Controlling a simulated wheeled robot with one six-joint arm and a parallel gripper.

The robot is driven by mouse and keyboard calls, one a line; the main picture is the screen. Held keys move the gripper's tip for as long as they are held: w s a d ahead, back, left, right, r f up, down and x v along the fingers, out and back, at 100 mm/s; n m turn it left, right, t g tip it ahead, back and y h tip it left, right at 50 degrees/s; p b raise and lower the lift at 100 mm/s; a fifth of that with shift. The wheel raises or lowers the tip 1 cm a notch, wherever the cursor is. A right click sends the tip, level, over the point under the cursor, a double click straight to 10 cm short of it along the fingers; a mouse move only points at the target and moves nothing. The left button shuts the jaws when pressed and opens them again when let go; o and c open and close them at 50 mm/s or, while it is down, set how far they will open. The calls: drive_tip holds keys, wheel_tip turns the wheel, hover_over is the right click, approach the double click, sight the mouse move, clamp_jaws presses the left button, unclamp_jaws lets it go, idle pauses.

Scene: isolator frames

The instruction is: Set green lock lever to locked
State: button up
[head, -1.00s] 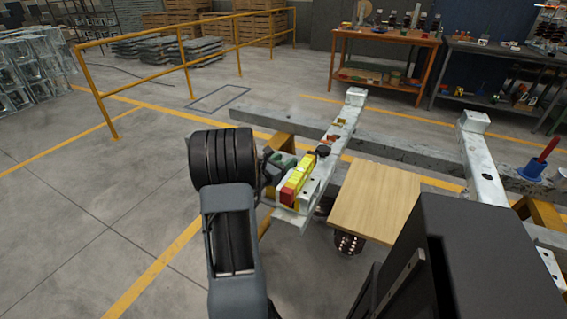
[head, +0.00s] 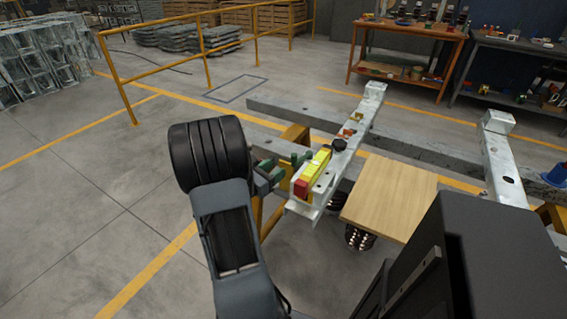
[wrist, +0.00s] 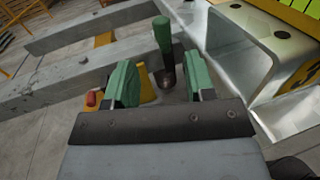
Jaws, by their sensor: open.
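The green lock lever (wrist: 163,38) stands up in the wrist view with a dark lower part and pivot. My gripper (wrist: 161,84) is open, with one green fingertip on each side of the lever's line. The lever appears just beyond the fingertips; I cannot tell whether it touches them. In the head view my gripper (head: 266,176) is at the left side of the yellow isolator box (head: 317,164) with a red end (head: 301,188). The lever is small there and hard to separate from the green fingertips.
The box sits on a pale steel beam (head: 359,118) crossing a long grey beam (head: 420,150). A wooden board (head: 388,198) lies right of it. In the wrist view, a hollow steel profile (wrist: 245,50) is close on the right, and a red part (wrist: 92,99) is beside the left finger.

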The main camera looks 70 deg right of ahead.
drive_tip(key=shift+v, duration=1.2)
